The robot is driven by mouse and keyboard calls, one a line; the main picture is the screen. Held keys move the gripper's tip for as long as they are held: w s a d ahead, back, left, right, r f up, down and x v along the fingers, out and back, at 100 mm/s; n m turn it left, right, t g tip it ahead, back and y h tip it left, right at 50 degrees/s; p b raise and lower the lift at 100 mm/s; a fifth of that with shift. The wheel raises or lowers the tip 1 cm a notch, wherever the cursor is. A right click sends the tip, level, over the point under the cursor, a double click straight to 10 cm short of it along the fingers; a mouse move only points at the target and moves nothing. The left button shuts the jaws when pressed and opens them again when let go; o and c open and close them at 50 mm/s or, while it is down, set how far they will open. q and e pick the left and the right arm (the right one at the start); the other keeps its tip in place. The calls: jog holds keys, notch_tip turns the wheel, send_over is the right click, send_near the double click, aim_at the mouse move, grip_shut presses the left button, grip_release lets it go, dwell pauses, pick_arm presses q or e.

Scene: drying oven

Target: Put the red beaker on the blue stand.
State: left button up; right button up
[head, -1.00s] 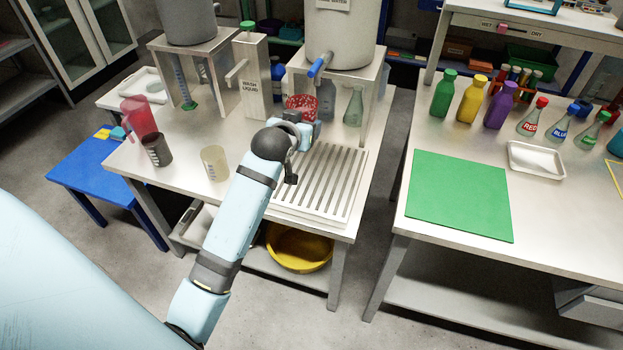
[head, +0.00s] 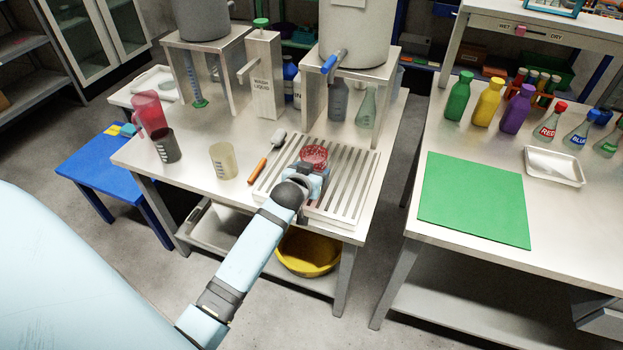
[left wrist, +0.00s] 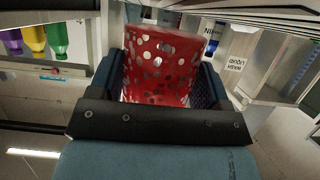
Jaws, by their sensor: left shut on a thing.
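A red beaker with pale spots (head: 314,154) is held in my left gripper (head: 312,170), above or at the far part of the slatted drainer; I cannot tell whether it touches the slats. In the left wrist view the red beaker (left wrist: 165,65) fills the space between the two blue fingers (left wrist: 163,85), which close on it from both sides. A low blue stand (head: 95,170) is on the floor at the left of the steel table, with small yellow and teal items at its back. My right gripper is not in view.
The drainer (head: 345,205) lies on the steel table's right part, below a tank with a blue tap (head: 333,62). A red jug (head: 148,112), dark beaker (head: 166,146), cream beaker (head: 223,161) and orange-handled brush (head: 258,170) stand or lie left of it.

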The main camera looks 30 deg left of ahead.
pick_arm(q)
jog(key=shift+f, duration=0.95)
jog(key=shift+f, duration=0.15)
jog(key=o, duration=1)
jog(key=shift+o, duration=0.2)
jog(key=shift+r, duration=0.2)
